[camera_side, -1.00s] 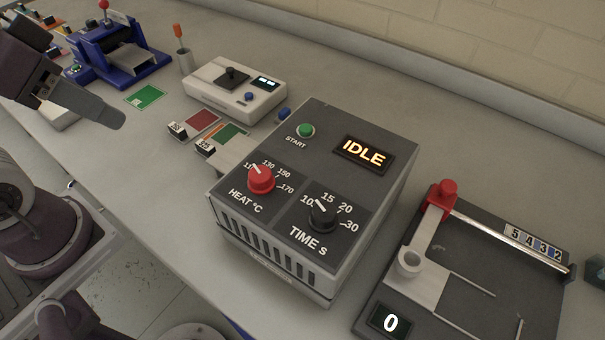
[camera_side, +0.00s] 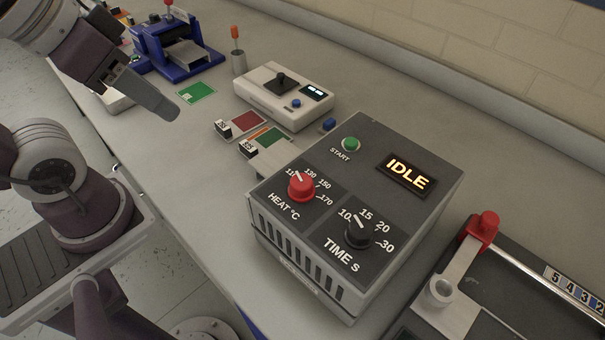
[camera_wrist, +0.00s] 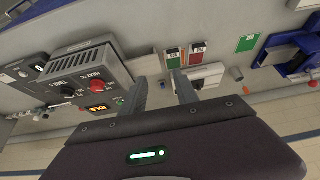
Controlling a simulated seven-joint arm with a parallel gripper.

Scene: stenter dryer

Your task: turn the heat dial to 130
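The stenter dryer is a grey box (camera_side: 424,218) with a dark sloped panel, right of centre in the side view. Its red heat dial (camera_side: 301,188) has a white mark pointing up-left, around 110 and short of 130. The heat dial also shows in the wrist view (camera_wrist: 98,87), left of my fingers. My gripper (camera_side: 168,108) hangs in the air at upper left of the side view, well away from the dryer. In the wrist view my gripper (camera_wrist: 160,84) has its two fingers apart with nothing between them.
A black time dial (camera_side: 358,235) sits right of the heat dial. A green start button (camera_side: 351,144) and an IDLE display (camera_side: 407,174) are behind. A white control box (camera_side: 284,98), colour cards and a blue press (camera_side: 178,45) stand left; a red-handled device (camera_side: 483,226) stands right.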

